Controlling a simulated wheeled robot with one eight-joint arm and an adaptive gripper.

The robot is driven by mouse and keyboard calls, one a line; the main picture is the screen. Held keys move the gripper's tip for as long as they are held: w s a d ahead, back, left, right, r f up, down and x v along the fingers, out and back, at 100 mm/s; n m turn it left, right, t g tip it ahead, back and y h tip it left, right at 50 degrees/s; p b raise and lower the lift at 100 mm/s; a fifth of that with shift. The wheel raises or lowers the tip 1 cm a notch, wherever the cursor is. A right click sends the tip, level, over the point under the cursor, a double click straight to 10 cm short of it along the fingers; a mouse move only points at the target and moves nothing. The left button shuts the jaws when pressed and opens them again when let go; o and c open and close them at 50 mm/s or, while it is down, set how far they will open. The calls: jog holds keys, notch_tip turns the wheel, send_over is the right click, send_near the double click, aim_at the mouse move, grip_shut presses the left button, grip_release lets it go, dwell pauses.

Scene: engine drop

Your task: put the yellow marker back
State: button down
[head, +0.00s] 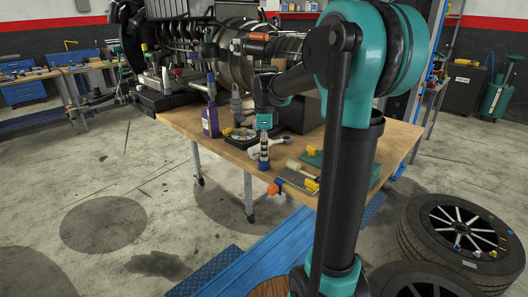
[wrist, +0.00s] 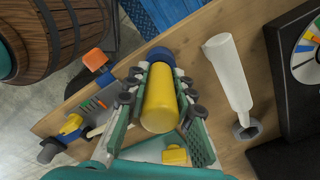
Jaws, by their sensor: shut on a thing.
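The yellow marker, a thick yellow cylinder with a blue end, is between the fingers of my gripper in the wrist view (wrist: 160,105). My gripper (wrist: 160,84) is shut on it, with one finger on each side. In the head view the marker (head: 264,154) hangs upright, blue end down, beneath my gripper (head: 264,134), over the front part of the wooden table (head: 222,148). I cannot tell whether its lower end touches the table.
A white-handled tool (wrist: 230,75) lies right of the marker. A dark tray with a coloured disc (wrist: 307,50) is farther right. An orange-headed tool (head: 275,188) and yellow pieces (head: 312,185) lie near the front edge. A purple bottle (head: 210,121) stands left; the engine (head: 238,45) is behind.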

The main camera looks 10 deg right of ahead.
jog(key=shift+f, duration=0.1)
jog(key=shift+f, duration=0.1)
jog(key=c, duration=1.3)
grip_release()
